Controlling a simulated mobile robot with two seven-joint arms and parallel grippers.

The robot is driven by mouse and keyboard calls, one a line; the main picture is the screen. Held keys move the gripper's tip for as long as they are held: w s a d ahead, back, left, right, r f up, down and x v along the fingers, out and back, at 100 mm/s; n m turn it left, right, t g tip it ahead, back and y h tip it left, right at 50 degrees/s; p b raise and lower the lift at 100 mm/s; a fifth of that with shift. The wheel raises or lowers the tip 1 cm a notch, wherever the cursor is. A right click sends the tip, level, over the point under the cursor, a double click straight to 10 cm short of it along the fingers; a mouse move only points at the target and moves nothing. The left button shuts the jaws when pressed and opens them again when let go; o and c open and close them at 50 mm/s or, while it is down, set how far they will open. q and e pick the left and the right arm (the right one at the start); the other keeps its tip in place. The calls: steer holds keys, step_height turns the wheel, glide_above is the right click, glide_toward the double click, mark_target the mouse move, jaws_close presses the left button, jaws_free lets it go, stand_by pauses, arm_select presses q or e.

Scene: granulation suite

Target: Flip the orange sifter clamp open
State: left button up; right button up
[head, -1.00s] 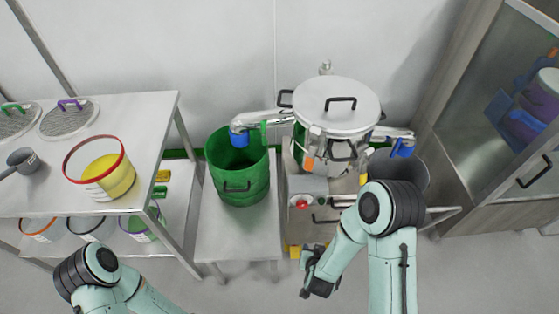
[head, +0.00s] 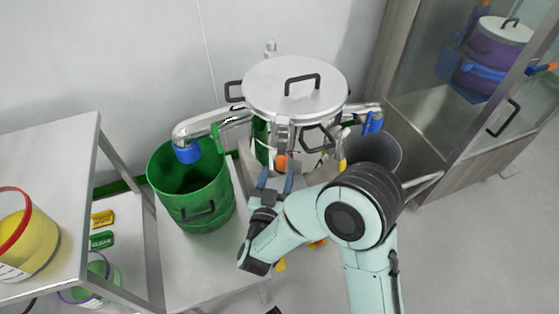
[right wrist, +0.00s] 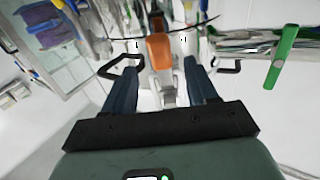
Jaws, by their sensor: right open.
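The fingers also show in the right wrist view (right wrist: 161,78), one on each side of the clamp. I cannot tell whether they touch it. My left gripper is out of view.
A green bin (head: 190,190) stands left of the sifter under a blue-ended spout (head: 187,153). A grey bin (head: 373,154) is at its right. A steel table (head: 50,150) is at far left, a glass cabinet (head: 460,125) at right. Black lid handles flank the clamp.

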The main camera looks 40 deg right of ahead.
mark_target(280, 164)
steer(key=x, duration=0.6)
steer(key=shift+w, duration=0.1)
jaws_close()
